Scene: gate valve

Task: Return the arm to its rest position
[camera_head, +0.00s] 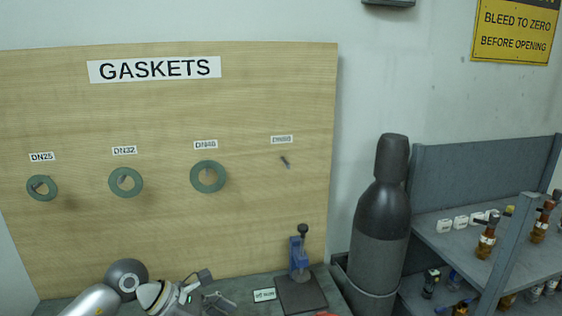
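My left arm comes in from the lower left, low in front of the gasket board (180,120). My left gripper (215,302) is at the bottom edge, partly cut off by the frame. Its fingertips are small and partly hidden, so I cannot tell if it is open or shut. No gasket shows in it. My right gripper is not in view.
Green ring gaskets hang at DN25 (42,188), DN32 (126,182) and DN40 (208,177). The far right peg (285,161) is bare. A small blue press-like tool (299,258), a dark gas cylinder (380,220) and a shelf with bottles (485,242) stand to the right.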

